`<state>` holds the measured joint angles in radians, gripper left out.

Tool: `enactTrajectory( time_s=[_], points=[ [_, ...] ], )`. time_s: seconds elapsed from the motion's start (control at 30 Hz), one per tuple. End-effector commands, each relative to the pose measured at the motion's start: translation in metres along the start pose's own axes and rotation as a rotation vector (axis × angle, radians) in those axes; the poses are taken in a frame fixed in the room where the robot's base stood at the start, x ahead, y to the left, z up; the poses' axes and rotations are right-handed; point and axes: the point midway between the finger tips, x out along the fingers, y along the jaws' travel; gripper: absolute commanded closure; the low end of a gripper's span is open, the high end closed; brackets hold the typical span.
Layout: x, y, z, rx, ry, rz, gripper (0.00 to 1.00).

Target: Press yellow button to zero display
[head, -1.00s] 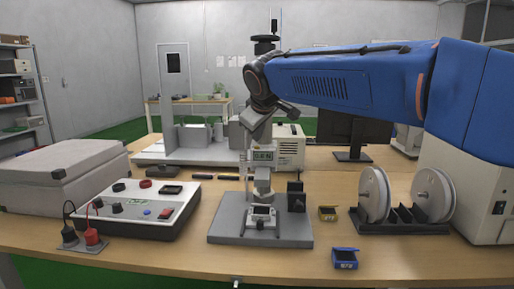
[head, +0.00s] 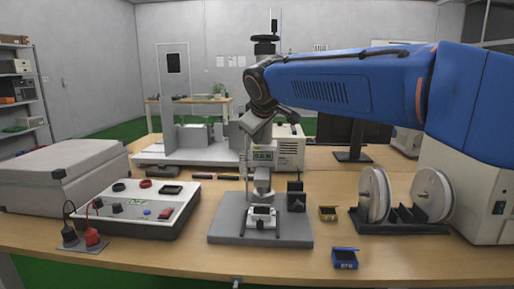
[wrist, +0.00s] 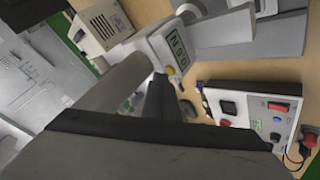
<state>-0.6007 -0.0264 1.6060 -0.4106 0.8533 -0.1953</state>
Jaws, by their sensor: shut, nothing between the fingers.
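The test stand's force gauge (head: 262,173) is a light grey upright unit with a green display (head: 262,157); the digits are too small to read surely. In the wrist view the display (wrist: 179,42) appears rotated on the gauge's white face. The yellow button (wrist: 170,71) is a small round spot beside the display. My gripper (wrist: 160,80) is shut and empty, its dark fingertips very near the button; I cannot tell whether they touch. In the head view my gripper (head: 256,128) is just above the display, and the button is not discernible there.
A grey control box (head: 140,208) with knobs and a red switch sits left of the stand base (head: 225,225). The table's front edge is mostly clear.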

Motion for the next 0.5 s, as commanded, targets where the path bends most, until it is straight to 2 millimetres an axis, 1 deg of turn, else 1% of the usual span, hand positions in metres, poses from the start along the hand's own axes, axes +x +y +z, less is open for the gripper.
enactTrajectory(
  time_s=[0.5],
  points=[
    [0.0035, -0.0026, 0.0026, 0.0, 0.0, 0.0, 1.0]
  ],
)
